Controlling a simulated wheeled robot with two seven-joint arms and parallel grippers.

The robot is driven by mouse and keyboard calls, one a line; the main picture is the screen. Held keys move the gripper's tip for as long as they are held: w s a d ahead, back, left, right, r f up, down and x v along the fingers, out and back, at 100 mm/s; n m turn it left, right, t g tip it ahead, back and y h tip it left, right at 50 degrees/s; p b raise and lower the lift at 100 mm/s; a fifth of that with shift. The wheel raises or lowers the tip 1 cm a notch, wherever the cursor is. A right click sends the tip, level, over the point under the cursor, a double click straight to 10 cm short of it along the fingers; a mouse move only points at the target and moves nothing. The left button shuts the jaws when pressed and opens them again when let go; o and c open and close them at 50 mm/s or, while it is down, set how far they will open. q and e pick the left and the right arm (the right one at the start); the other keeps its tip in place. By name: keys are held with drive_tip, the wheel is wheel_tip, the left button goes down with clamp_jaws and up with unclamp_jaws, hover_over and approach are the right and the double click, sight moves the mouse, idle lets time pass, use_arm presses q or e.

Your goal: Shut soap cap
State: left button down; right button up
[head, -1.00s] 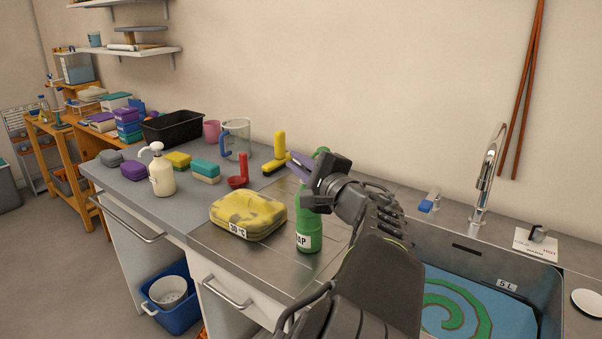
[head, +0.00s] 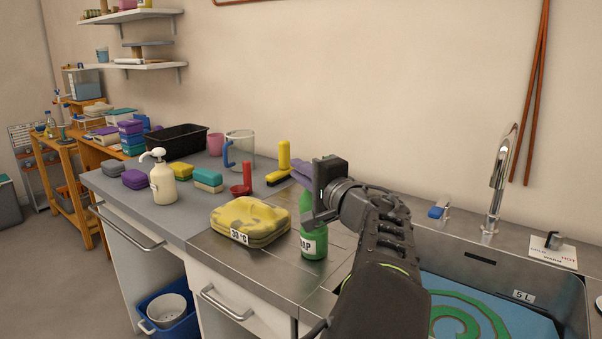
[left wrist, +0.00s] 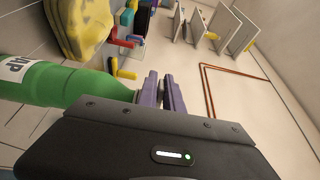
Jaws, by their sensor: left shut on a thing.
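The green soap bottle (head: 314,240) with a white label stands upright on the steel counter, left of the sink. My left gripper (head: 298,172) is at its top, with its purple fingers pointing up and to the left. In the left wrist view the bottle (left wrist: 70,88) lies across the left side, and its top end meets the fingers (left wrist: 162,90). The fingers are close together, shut on the soap cap, which is mostly hidden by the fingers and gripper body. My right gripper is not in view.
A yellow sponge-like case (head: 250,218) lies just left of the bottle. The sink (head: 500,300) with a tap (head: 497,185) is at right.

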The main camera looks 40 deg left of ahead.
use_arm(q)
drive_tip(key=c, duration=1.6)
unclamp_jaws()
drive_tip(key=shift+o, duration=0.2)
drive_tip(key=shift+d, duration=0.1)
drive_tip(key=v, duration=0.7)
drive_tip(key=shift+s+d, duration=0.2)
drive_tip(key=shift+d, duration=0.15)
drive_tip(key=shift+o, duration=0.3)
